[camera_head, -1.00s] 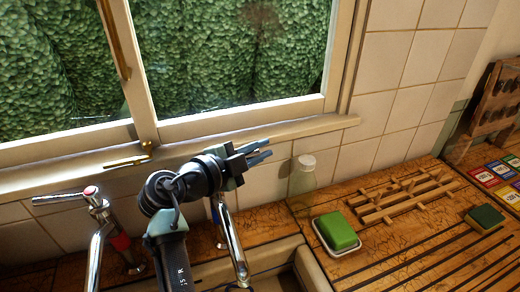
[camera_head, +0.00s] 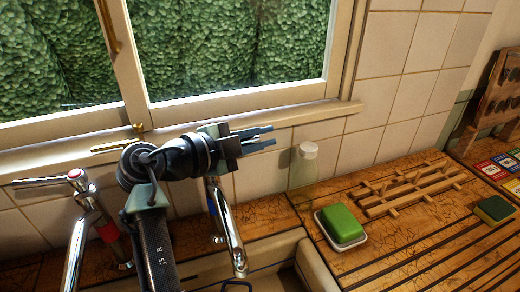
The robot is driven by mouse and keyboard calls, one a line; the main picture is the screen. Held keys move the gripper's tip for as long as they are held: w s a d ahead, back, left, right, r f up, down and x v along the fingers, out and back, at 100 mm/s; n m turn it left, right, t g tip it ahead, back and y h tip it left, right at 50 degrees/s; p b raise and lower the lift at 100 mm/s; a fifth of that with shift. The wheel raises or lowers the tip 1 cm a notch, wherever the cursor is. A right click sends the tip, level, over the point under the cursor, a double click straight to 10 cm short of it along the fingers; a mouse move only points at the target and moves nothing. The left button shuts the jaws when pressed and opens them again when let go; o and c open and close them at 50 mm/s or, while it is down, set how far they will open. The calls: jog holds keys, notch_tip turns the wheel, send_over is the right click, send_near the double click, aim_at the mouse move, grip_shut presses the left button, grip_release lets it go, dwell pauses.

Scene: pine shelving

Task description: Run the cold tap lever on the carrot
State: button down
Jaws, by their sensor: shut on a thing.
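The cold tap (camera_head: 226,225), chrome with a blue band, stands behind the sink. Its upper part is hidden behind my arm. My gripper (camera_head: 262,137) is at the height of the tap's top, fingers pointing right. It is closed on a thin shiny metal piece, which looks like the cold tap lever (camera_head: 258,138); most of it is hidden. I see no carrot, and no running water shows.
At right are a clear bottle (camera_head: 303,168), a green soap (camera_head: 342,222) in a white dish, a wooden rack (camera_head: 415,187) and a sponge (camera_head: 494,210). The window sill (camera_head: 300,117) runs just behind my gripper.

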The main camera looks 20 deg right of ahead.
jog(key=m+g+b, duration=0.1)
jog(key=s+g+b, duration=0.1)
jog(key=b, duration=0.1)
jog(key=shift+s+a+m+h, duration=0.1)
jog(key=shift+s+m+h, duration=0.2)
jog(key=shift+m, duration=0.1)
jog(key=c, duration=0.9)
grip_release()
jog(key=shift+o, duration=0.2)
jog(key=b+v, duration=0.1)
jog(key=v, duration=0.6)
jog(key=shift+a+b, duration=0.25)
jog(key=shift+b, duration=0.1)
jog(key=shift+r, duration=0.15)
